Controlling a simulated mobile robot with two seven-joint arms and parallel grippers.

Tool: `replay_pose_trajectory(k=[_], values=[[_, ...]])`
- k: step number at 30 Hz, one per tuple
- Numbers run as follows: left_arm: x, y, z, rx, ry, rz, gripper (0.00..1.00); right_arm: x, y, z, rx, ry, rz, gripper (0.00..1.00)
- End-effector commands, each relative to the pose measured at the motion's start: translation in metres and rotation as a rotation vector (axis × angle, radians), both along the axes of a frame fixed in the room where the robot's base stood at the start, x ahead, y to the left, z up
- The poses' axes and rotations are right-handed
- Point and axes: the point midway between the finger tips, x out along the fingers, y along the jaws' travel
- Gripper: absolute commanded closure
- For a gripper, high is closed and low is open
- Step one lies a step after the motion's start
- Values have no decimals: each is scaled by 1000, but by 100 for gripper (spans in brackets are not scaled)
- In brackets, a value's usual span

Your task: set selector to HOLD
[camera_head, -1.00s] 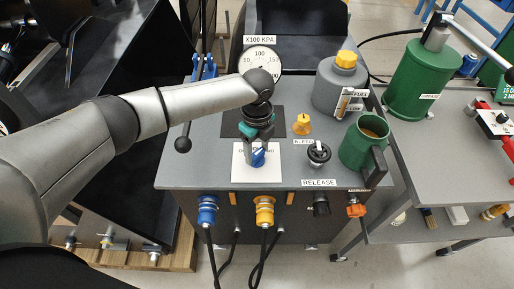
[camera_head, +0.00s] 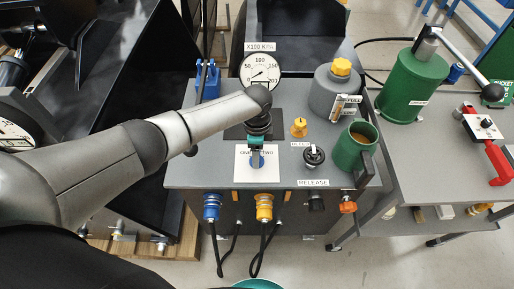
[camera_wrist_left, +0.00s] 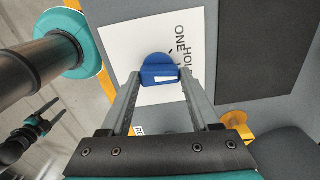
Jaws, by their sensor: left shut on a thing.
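The selector is a blue knob (camera_head: 256,161) on a white plate (camera_head: 242,176) on the grey console. In the left wrist view the knob (camera_wrist_left: 158,68) has a white mark on its bar, and the plate (camera_wrist_left: 122,42) carries the word ONE and a partly hidden HOLD. My left gripper (camera_wrist_left: 160,82) is shut on the knob's bar, one finger on each side. The bar points roughly away from me, towards the HOLD side.
A yellow bleed knob (camera_head: 299,128), a black release knob (camera_head: 314,156), a green mug (camera_head: 352,150) and a grey container (camera_head: 337,92) stand right of the plate. A pressure gauge (camera_head: 261,72) is behind. Blue and yellow couplers with hoses are on the front face.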

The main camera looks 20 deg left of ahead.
Motion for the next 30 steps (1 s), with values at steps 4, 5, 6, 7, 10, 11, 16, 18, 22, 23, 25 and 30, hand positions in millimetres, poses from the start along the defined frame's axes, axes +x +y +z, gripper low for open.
replay_pose_trajectory(k=[4, 5, 6, 7, 10, 11, 16, 18, 22, 23, 25, 30], values=[[0, 1, 1, 1, 1, 52, 93, 0, 0, 6, 0, 0, 0, 32], [0, 1, 1, 2, 1, 60, 93, 0, 0, 6, 0, 0, 0, 32], [0, 1, 1, 2, 1, 69, 93, 0, 0, 6, 0, 0, 0, 32], [0, 1, 1, 2, 1, 74, 93, 0, 0, 7, 0, 0, 0, 32], [0, 1, 0, 3, 1, 85, 93, 0, 0, 7, 0, 0, 0, 32], [0, 1, 0, 3, 1, 86, 93, 0, 0, 7, 0, 0, 0, 32], [0, 1, 0, 3, 0, 89, 93, 0, 0, 7, 0, 0, 0, 32], [0, 1, 0, 3, 0, 88, 93, 0, 0, 7, 0, 0, 0, 32], [0, 1, 0, 3, 0, 88, 36, 0, 0, 7, 1, 0, 0, 32], [0, 1, 0, 3, 0, 88, 33, 0, 0, 7, 1, 0, 0, 32], [0, 1, 0, 2, -1, 87, 25, 0, 0, 7, 1, 0, 0, 32], [0, 1, 0, 1, -1, 87, 7, 0, 0, 7, 1, 0, 0, 32]])
